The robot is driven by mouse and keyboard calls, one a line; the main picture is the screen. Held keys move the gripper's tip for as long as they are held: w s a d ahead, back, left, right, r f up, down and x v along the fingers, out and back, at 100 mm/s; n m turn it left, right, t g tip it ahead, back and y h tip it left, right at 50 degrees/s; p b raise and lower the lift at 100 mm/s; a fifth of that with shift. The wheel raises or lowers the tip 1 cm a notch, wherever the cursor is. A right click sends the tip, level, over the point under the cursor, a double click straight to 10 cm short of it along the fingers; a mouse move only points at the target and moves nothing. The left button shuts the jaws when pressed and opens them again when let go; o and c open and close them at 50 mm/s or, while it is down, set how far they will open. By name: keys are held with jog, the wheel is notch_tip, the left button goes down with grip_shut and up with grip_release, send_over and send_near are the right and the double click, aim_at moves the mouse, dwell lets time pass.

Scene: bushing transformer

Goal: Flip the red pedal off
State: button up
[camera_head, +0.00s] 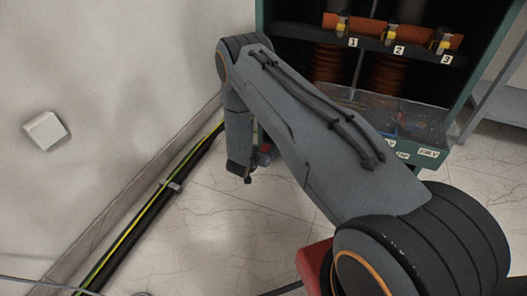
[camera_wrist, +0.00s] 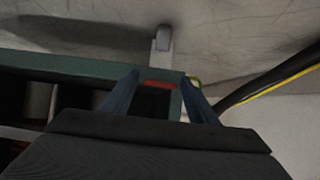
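A small red piece, which looks like the red pedal (camera_head: 265,153), shows low beside the cabinet in the head view, partly hidden behind my arm. In the wrist view a red strip (camera_wrist: 160,84) shows between my fingers, at the teal cabinet's edge; I cannot tell whether they touch it. My gripper (camera_head: 242,172) points down just left of the red piece in the head view. In the wrist view my gripper (camera_wrist: 158,95) has its two fingers spread apart with a dark gap between them. The lower part of the pedal is hidden.
The teal cabinet (camera_head: 262,20) holds orange-brown bushings (camera_head: 388,73) and number labels. A black cable with a yellow-green stripe (camera_head: 150,215) runs along the wall's foot. A white box (camera_head: 44,131) is on the wall.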

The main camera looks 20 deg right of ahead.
jog(key=shift+s+a, duration=0.1)
jog(key=p+v, duration=0.3)
jog(key=v, duration=0.4)
jog(key=shift+s+a+r, duration=0.15)
jog(key=shift+r, duration=0.1)
